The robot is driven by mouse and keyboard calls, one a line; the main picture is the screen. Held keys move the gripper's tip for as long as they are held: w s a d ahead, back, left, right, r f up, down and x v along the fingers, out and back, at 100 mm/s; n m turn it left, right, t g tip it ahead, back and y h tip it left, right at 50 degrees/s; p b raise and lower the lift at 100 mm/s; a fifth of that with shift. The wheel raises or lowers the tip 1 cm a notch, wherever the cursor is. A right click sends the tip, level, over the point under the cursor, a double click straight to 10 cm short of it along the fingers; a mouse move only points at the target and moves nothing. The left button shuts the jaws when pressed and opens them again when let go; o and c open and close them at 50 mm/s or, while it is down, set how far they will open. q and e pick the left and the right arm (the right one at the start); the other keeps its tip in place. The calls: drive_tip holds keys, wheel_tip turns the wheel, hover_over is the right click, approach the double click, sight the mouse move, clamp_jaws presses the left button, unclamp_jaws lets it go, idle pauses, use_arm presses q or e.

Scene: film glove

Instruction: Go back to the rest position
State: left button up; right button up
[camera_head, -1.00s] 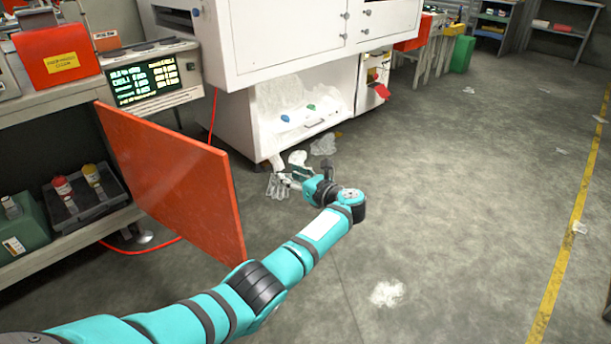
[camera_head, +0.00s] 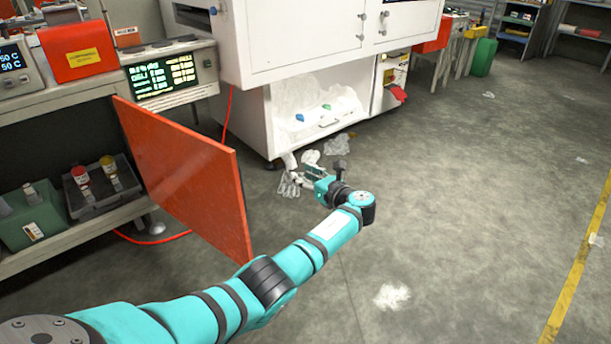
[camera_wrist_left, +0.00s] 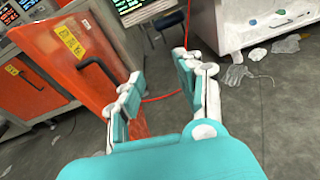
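A clear film glove (camera_head: 289,187) lies on the floor by the foot of the white cabinet; it also shows in the left wrist view (camera_wrist_left: 236,75), to the right of my fingers. My left gripper (camera_head: 306,176) appears beside the glove in the head view. In the left wrist view my left gripper (camera_wrist_left: 158,70) has its two fingers well apart, with nothing between them. The glove is outside the fingers. My right gripper is not in view.
An open orange door panel (camera_head: 190,180) stands close to the left of my arm. The white cabinet (camera_head: 345,85) is ahead, with crumpled film (camera_head: 335,145) on the floor near it. A red cable (camera_head: 150,241) runs along the floor at left. The floor to the right is mostly clear.

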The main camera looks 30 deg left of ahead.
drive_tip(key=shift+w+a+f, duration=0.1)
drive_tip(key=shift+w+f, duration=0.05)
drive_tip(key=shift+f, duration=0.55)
